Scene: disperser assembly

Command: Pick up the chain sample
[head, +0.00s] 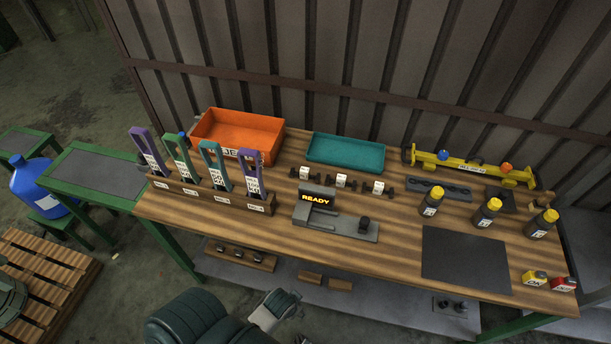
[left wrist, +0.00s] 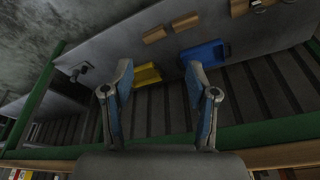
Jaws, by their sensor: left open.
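No item in view can be clearly told to be the chain sample. Small dark pieces with white tags (head: 341,181) lie in a row at the middle of the wooden table (head: 215,225); their detail is too small to tell. My left gripper (head: 284,305) is low, in front of the table's near edge and apart from everything on it. It is open and empty in the left wrist view (left wrist: 159,75). My right gripper is not in view.
A rack (head: 210,197) holds several purple, green and teal labelled pieces. An orange bin (head: 238,130), teal tray (head: 345,152), device reading READY (head: 335,222), black mat (head: 465,260) and yellow-capped bottles (head: 487,212) occupy the table. A shelf (head: 375,305) lies below its front edge.

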